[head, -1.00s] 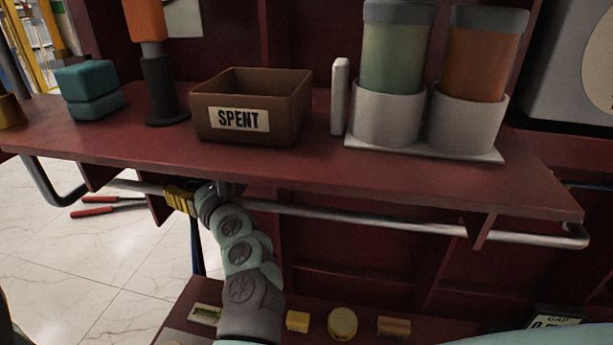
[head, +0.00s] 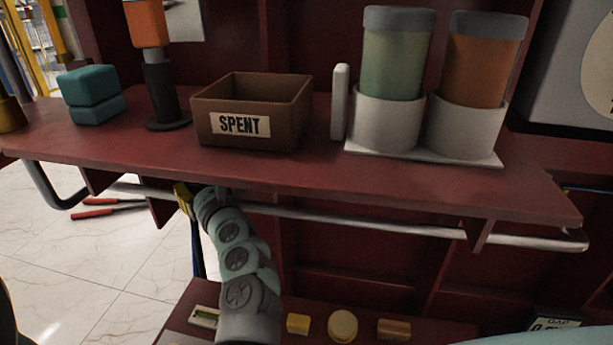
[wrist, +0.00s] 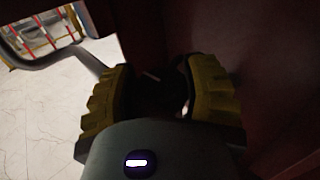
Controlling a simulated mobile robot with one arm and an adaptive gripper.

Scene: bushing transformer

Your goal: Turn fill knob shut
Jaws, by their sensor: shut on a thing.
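My gripper (head: 183,198) is under the front edge of the red shelf, left of the middle in the head view. In the wrist view my gripper (wrist: 160,92) has its two yellow ridged fingers on either side of a small dark thing (wrist: 168,92), and it is shut on this. The thing sits in deep shadow, and its shape and markings are hard to make out; it appears to be the fill knob. The head view does not show the knob, as the shelf and my arm hide it. How far it is turned cannot be told.
The red shelf (head: 330,170) overhangs my arm, with a metal rail (head: 370,221) along its front. On it stand a brown SPENT box (head: 290,125), two capped jars, a teal block (head: 92,95) and a black-and-orange post. A lower shelf holds small yellow and brown pieces.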

